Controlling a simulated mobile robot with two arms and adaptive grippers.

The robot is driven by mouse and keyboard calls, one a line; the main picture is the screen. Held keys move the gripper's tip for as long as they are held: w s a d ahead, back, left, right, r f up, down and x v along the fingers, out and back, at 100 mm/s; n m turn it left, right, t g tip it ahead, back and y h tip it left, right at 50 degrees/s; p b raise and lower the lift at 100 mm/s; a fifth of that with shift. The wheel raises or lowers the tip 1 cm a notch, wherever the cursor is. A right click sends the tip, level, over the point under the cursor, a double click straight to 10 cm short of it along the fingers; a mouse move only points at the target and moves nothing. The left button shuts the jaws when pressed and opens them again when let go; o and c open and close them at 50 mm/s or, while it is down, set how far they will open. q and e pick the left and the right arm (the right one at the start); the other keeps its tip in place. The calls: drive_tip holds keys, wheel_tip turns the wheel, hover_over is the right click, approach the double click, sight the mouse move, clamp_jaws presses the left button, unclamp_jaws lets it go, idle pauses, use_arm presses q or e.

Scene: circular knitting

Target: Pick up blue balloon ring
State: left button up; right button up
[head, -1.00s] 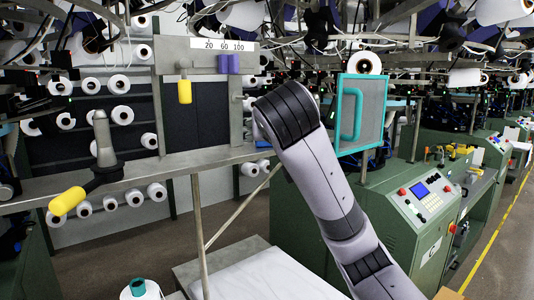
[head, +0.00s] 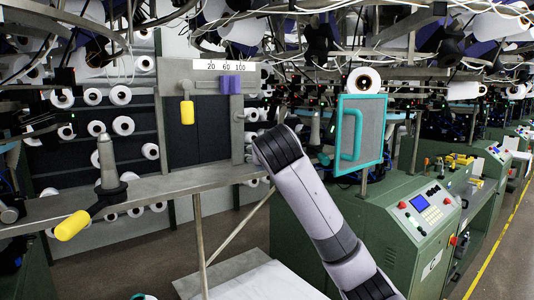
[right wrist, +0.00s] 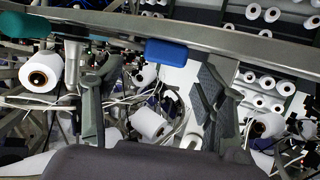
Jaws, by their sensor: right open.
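A blue rounded piece (right wrist: 166,51) shows in the right wrist view, just under a long grey bar. I cannot tell whether it is the blue balloon ring, and I see no clear ring shape. My right gripper (right wrist: 153,75) has its two grey fingers spread to the left and right in that view, with nothing held between them. The blue piece lies in line with the gap between the fingers; its distance is unclear. In the head view my right arm rises from the lower right, and its gripper is hidden or not distinguishable. My left gripper is not in view.
A metal frame with a bar (head: 160,185) and yellow handles (head: 187,112) stands to the left, with a purple block (head: 231,85) above. A teal-framed panel (head: 360,135) and a green control cabinet (head: 405,240) stand to the right. White yarn cones (right wrist: 40,72) and cables crowd the wrist view.

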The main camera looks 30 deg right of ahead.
drive_tip(key=p+x, duration=0.1)
drive_tip(key=x, duration=0.2)
drive_tip(key=shift+d, duration=0.25)
drive_tip(key=shift+a, duration=0.15)
drive_tip(key=shift+c, duration=0.6)
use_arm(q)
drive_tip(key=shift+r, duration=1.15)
use_arm(e)
drive_tip(key=c, duration=1.1)
